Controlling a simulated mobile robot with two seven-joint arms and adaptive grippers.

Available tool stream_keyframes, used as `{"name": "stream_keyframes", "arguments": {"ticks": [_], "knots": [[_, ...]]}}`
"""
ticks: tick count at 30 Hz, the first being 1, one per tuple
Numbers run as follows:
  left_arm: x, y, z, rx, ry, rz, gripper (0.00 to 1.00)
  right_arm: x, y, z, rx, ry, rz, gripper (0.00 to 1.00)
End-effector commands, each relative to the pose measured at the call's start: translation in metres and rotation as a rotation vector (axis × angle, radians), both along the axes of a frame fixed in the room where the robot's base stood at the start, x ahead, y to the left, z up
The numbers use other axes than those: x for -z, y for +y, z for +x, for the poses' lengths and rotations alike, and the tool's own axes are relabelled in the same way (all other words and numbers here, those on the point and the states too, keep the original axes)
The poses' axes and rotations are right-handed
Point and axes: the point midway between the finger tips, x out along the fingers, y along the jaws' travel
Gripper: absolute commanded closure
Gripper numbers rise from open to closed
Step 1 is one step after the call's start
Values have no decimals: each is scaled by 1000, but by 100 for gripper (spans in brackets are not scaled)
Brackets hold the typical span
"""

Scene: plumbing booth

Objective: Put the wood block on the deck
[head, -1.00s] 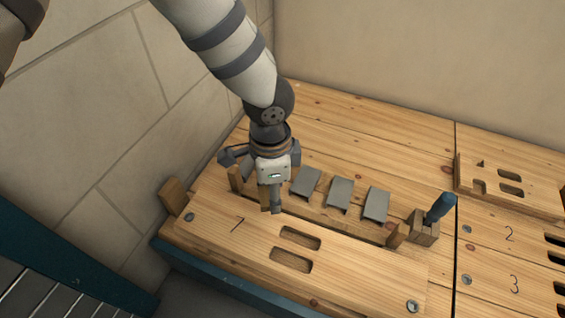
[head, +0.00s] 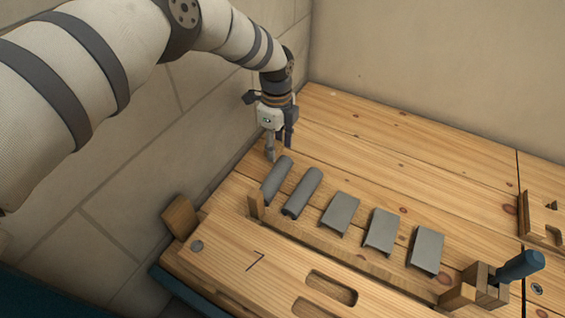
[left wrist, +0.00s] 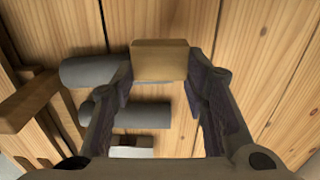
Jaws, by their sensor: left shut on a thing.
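The wood block (left wrist: 160,62) is a small tan block between the fingertips of my left gripper (left wrist: 160,72) in the left wrist view. In the head view, my left gripper (head: 278,150) points down over the back left of the plank deck (head: 400,135), beyond the grey pieces. It is shut on the block, which shows only as a small brown patch (head: 279,153) between the fingers. I cannot tell whether the block touches the deck. My right gripper is not in view.
Two grey rounded pieces (head: 303,192) and several grey channel pieces (head: 380,232) stand in a row. A blue-handled tool (head: 520,265) sits in a wooden holder at right. A slotted board (head: 265,262) lies in front. The back of the deck is clear.

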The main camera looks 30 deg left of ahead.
Motion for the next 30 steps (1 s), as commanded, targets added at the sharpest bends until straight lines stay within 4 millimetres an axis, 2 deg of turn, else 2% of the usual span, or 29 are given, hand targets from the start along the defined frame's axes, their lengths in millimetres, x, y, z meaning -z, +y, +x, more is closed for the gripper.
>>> {"name": "stream_keyframes", "arguments": {"ticks": [1,6,11,21,22,24,30], "knots": [[9,5,4,-1,-2,0,74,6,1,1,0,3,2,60],[22,16,11,-2,-4,1,74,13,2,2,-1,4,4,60],[48,15,10,0,-2,0,74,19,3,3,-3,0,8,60],[52,15,10,1,-3,1,74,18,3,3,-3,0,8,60],[52,15,10,1,-2,0,57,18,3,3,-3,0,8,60],[52,15,10,1,-2,0,41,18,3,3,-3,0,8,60],[52,15,10,0,-3,0,39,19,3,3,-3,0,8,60]]}}
